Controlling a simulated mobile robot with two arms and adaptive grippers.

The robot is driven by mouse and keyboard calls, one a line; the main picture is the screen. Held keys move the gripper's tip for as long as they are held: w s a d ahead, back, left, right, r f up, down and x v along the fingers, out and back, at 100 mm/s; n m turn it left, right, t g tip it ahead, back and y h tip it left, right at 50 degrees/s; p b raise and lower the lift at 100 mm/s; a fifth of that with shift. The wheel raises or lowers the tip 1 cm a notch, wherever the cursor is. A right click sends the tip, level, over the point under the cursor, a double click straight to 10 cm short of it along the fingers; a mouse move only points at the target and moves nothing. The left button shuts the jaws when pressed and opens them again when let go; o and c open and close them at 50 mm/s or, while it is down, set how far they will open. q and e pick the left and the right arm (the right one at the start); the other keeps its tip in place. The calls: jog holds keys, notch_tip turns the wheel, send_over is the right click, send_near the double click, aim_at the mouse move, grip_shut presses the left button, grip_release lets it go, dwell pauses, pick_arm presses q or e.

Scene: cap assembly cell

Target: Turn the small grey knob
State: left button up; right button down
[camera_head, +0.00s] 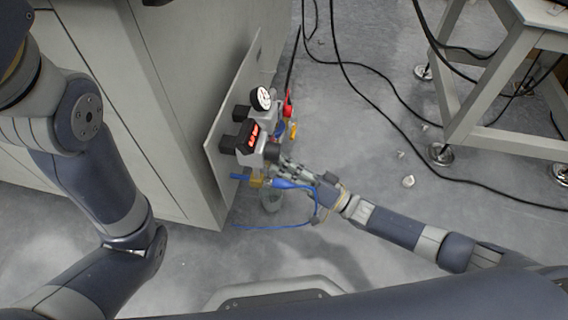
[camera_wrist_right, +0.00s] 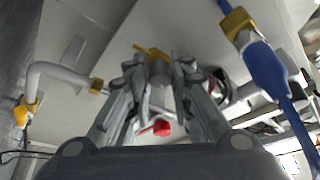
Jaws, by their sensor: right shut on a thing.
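The pneumatic unit with a white round gauge (camera_head: 260,98) and a red-lit display (camera_head: 253,134) is mounted on a grey plate on the cabinet side. A small dark grey knob (camera_head: 272,151) shows on the unit, beside the display block. My right gripper (camera_head: 280,163) reaches it from the lower right, with its fingers closed around it. In the right wrist view, a grey cylindrical piece, apparently the knob (camera_wrist_right: 159,72), sits between the two fingers. The fingers partly hide it. My left arm shows at the left, but its gripper is out of view.
A blue hose fitting (camera_head: 287,183) runs just below my right gripper, and also shows in the right wrist view (camera_wrist_right: 265,68). Red and yellow parts sit behind the unit. Black cables (camera_head: 370,90) cross the floor. A metal table frame (camera_head: 480,70) stands at the right.

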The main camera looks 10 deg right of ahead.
jog(key=c, duration=1.4)
grip_release()
jog(key=v, duration=1.2)
